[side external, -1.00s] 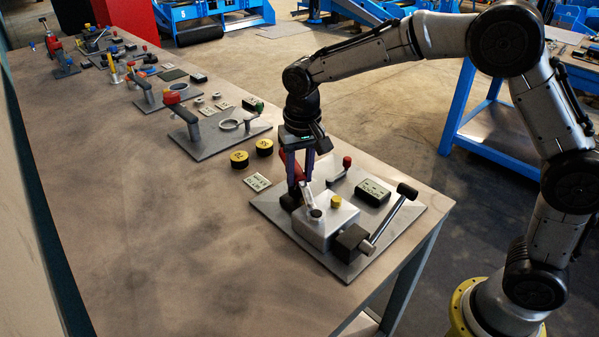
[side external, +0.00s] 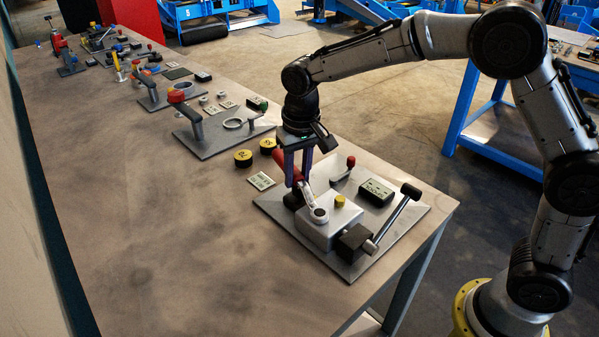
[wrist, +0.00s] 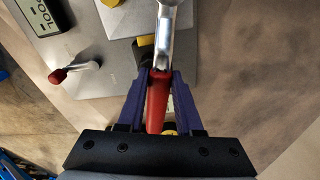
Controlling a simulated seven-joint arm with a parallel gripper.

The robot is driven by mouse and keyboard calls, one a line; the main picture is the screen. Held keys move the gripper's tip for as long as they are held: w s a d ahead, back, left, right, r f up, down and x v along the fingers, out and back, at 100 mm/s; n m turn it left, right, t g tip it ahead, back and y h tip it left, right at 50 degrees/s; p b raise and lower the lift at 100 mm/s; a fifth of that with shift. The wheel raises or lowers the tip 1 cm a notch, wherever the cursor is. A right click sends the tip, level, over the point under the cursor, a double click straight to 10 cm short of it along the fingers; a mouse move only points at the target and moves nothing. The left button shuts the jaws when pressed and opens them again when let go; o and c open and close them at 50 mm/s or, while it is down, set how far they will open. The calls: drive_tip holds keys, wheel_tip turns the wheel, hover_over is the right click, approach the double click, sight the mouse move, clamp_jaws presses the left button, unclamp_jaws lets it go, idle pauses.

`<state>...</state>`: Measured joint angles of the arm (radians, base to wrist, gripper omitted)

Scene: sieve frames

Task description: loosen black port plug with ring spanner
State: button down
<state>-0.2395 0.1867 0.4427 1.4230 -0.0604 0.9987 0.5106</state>
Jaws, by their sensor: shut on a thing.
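My gripper (side external: 297,181) is shut on the red handle of the ring spanner (side external: 289,167), above the near grey board. In the wrist view, the red handle (wrist: 157,100) lies between the two purple fingers, and the silver ring end is cut off by the top edge. In the side view, the ring is over the black port plug (side external: 320,212) on top of the silver block (side external: 330,230). The ring appears to surround the plug; I cannot tell how deep it sits. A yellow plug (side external: 340,201) is beside it on the block.
The block's board (side external: 385,245) also carries a red-knobbed lever (side external: 345,168), a black display box (side external: 376,192) and a black-ended bar (side external: 398,214). Two yellow-topped black discs (side external: 243,158) and a label card (side external: 261,181) lie behind. The bench's left side is clear.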

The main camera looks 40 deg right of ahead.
drive_tip(key=shift+a+r+n, duration=0.1)
drive_tip(key=shift+a+n, duration=0.1)
drive_tip(key=shift+n, duration=0.1)
drive_tip(key=shift+w+a+n, duration=0.1)
drive_tip(key=shift+a+n, duration=0.2)
drive_tip(key=shift+n, duration=0.1)
idle(0.5)
drive_tip(key=shift+a+n, duration=0.4)
drive_tip(key=shift+n, duration=0.1)
drive_tip(key=shift+a, duration=0.1)
drive_tip(key=shift+a+n, duration=0.25)
drive_tip(key=shift+n, duration=0.25)
drive_tip(key=shift+a, duration=0.1)
